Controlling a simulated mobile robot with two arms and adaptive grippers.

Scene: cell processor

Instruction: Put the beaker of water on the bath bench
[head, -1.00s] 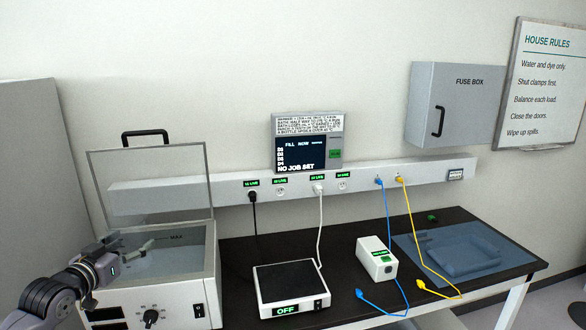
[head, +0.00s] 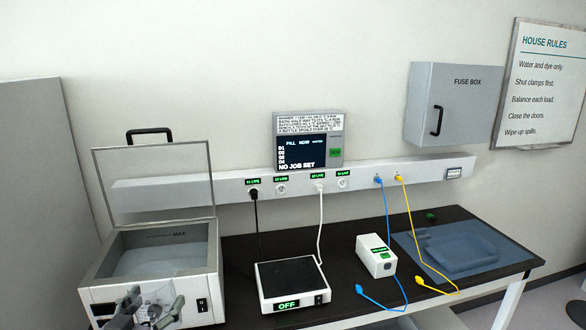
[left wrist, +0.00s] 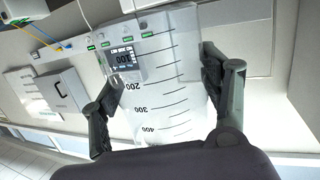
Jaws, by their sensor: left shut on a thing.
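My left gripper (head: 148,308) is low in the head view, in front of the bath's front panel. In the left wrist view, my left gripper (left wrist: 165,92) is shut on the clear beaker (left wrist: 160,108), with one finger on each side. The beaker has black volume marks, and I cannot make out a water level. In the head view the beaker is faint at the gripper. The dark-topped bench (head: 338,290) carries the water bath (head: 215,262), whose lid is raised. My right gripper is not in view.
A hot plate (head: 290,280) reading OFF stands right of the bath. A white box (head: 376,262), loose blue and yellow leads (head: 440,285) and a blue mat (head: 420,262) lie further right. A narrow strip of bench is clear between bath and plate.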

